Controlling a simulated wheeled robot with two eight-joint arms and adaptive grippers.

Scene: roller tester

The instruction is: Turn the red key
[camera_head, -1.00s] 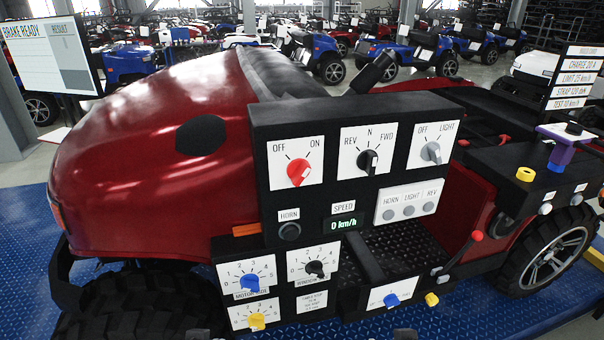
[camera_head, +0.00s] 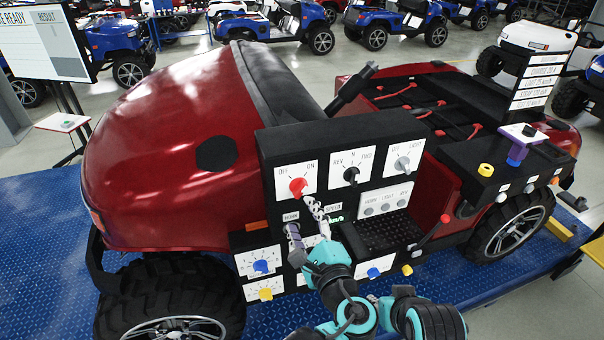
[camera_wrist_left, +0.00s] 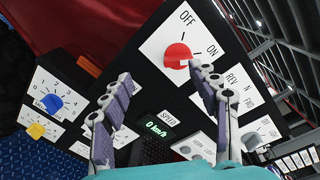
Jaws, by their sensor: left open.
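The red key (camera_head: 298,187) is a round red knob on a white OFF/ON plate at the upper left of the black panel (camera_head: 268,160). In the left wrist view the red key (camera_wrist_left: 177,55) is just beyond the fingertips, below the word OFF. I cannot tell exactly which mark it points to. My left gripper (camera_head: 302,214) is open and empty, in front of the panel just below the key. In the left wrist view its two fingers (camera_wrist_left: 160,78) are spread apart, the right fingertip nearer the key; no contact is visible. My right gripper is not in view.
Right of the key are a black REV/N/FWD knob (camera_head: 351,175) and a grey LIGHT knob (camera_head: 402,163). Blue (camera_head: 261,266) and yellow (camera_head: 265,294) knobs sit lower left. The speed display (camera_wrist_left: 160,130) reads 0 km/h. A red-knobbed lever (camera_head: 445,218) stands to the right.

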